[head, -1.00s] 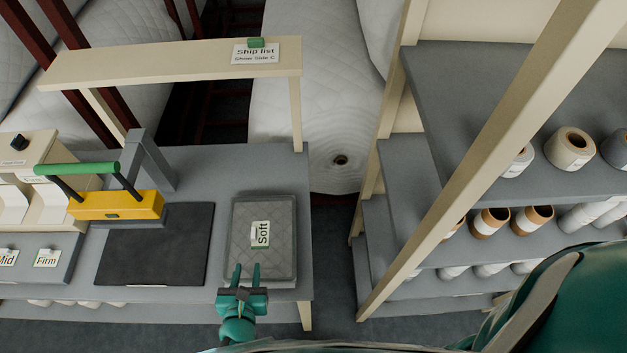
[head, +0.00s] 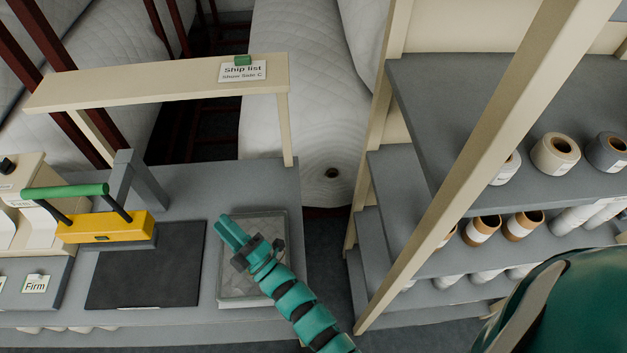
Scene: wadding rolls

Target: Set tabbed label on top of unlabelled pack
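A grey quilted pack (head: 238,284) lies in a shallow tray at the right end of the grey bench. My gripper (head: 233,230) reaches over the pack's upper left part, its two teal fingers pointing up and left. The fingers look close together, but I cannot tell whether they are shut or hold anything. The white "Soft" label seen earlier on the pack does not show; my gripper and wrist cover that spot. Another tabbed label, "Firm" (head: 36,284), stands on the grey holder at the far left.
A yellow press with a green handle (head: 105,227) stands left of the pack, by a dark mat (head: 146,266). A cream overhead shelf (head: 155,84) bears a "Ship list" card (head: 243,72). A rack (head: 440,127) with several rolls is on the right.

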